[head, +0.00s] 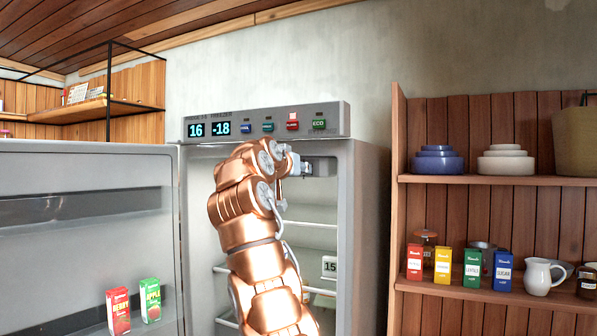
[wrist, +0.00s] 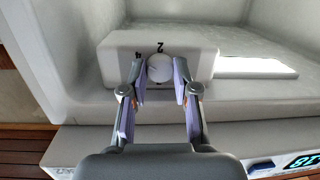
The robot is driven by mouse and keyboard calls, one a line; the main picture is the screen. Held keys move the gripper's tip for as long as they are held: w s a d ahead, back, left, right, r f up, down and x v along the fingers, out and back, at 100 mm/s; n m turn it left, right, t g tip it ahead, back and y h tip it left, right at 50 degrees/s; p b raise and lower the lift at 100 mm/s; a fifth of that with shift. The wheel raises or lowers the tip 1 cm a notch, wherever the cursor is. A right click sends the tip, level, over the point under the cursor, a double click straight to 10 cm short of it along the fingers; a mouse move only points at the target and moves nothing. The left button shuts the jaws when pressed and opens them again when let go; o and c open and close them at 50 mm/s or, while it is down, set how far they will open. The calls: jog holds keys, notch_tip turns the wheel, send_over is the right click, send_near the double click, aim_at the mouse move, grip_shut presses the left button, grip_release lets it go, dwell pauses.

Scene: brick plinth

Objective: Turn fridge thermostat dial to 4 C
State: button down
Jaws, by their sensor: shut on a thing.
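The thermostat dial (wrist: 160,68) is a round white knob on a pale housing (wrist: 195,52) in the wrist view, with an upside-down 2 and 4 by its rim. My gripper (wrist: 159,72) is shut on the dial, one finger on each side. In the head view my gripper (head: 303,168) reaches to the top of the open fridge (head: 370,215), at the housing; the dial's face cannot be made out there. The fridge panel (head: 265,124) reads 16 and -18. A small white display (head: 329,267) inside begins with 15; the rest is hard to read.
The open fridge door (head: 80,170) stands at the left, with a red carton (head: 118,311) and a green carton (head: 150,300) in it. A wooden shelf unit (head: 490,180) with bowls and boxes stands right of the fridge.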

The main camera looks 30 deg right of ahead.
dwell(0.4)
jog(key=c, duration=1.2)
grip_release()
jog(key=shift+o, duration=0.2)
jog(key=shift+s+a, duration=0.1)
jog(key=v, duration=1.1)
jog(key=shift+s+a, duration=0.25)
jog(key=shift+a, duration=0.05)
jog(key=shift+r, duration=0.1)
